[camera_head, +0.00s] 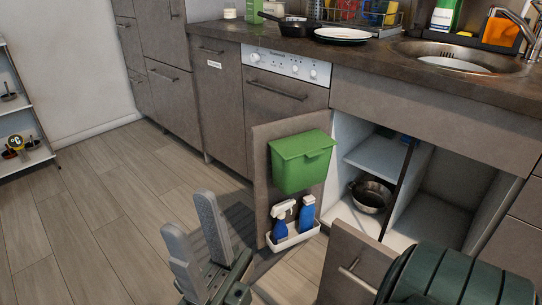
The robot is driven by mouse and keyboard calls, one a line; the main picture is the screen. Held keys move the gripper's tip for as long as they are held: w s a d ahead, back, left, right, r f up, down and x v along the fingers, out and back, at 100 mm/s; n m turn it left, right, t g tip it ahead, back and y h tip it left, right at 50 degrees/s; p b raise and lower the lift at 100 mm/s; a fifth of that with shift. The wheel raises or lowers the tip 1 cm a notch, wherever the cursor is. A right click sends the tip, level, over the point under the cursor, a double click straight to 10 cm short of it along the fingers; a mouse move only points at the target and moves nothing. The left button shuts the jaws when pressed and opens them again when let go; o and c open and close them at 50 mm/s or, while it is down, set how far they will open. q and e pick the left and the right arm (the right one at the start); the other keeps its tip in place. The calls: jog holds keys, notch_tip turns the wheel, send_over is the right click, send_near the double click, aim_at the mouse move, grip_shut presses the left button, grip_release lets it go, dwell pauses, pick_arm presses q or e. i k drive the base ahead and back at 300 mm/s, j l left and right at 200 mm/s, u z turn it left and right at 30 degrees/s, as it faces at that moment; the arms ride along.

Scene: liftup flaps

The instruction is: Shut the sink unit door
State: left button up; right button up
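The sink unit (430,110) stands open under the sink. Its left door (262,170) is swung out and shows its inner side, with a green bin (302,165) and a white rack (296,237) on it. Its other door (345,250) is also open at the lower right, with a bar handle (357,281) on the face I see; my dark arm link hides part of it. My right gripper (188,214) is open and empty, left of the left door and apart from it, its two grey fingers spread. My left gripper is not in view.
Two blue spray bottles (307,213) stand in the rack. A pan (371,194) sits inside the cabinet. A dishwasher (285,98) is left of the unit. A shelf (22,120) stands far left. The wooden floor (110,215) between is clear.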

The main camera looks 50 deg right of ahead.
aim_at(276, 181)
jog(key=i+z, duration=0.15)
jog(key=i, duration=1.25)
jog(key=i+z, duration=0.35)
jog(key=i, duration=0.55)
jog(key=i+j+z, duration=0.1)
jog(key=i+z, duration=0.2)
jog(key=i, duration=0.55)
jog(key=z, duration=3.2)
